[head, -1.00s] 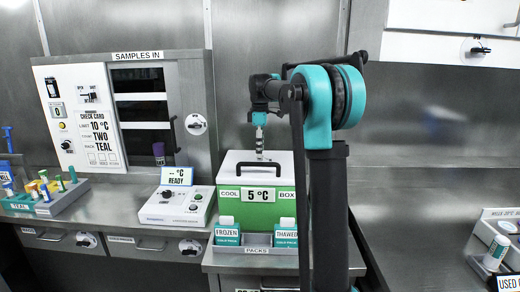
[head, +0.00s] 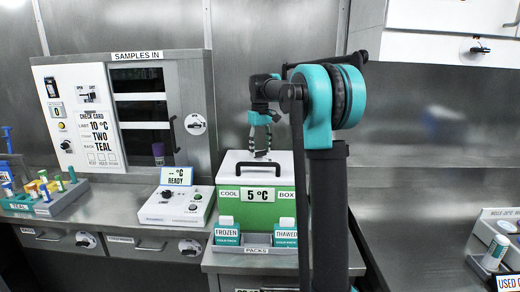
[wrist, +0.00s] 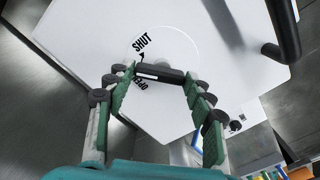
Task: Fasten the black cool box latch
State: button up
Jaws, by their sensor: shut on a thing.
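The cool box (head: 262,213) is green with a white lid (wrist: 90,35) and stands on the counter in the head view, its front reading 5 °C. The black latch (wrist: 160,75) is a short bar on a pale disc on the lid, with SHUT and OPEN printed beside it. Its left end lies between the two words. My gripper (wrist: 160,80) points down at the lid and is shut on the latch, one finger at each end of the bar. In the head view my gripper (head: 261,152) is over the lid, where the latch is too small to make out.
A black handle (wrist: 285,28) rises from the lid near the latch. Cold packs (head: 227,233) stand in a rack before the box. A READY device (head: 175,205) and a tube rack (head: 45,203) are to the left. A steel wall is behind.

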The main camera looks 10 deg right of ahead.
aim_at(260, 152)
jog(key=m, duration=0.3)
jog(key=shift+m, duration=0.3)
jog(key=shift+s+m, duration=0.1)
jog(key=shift+m, duration=1.8)
jog(key=o, duration=1.2)
jog(key=shift+c, duration=0.2)
notch_tip(260, 152, up, 12)
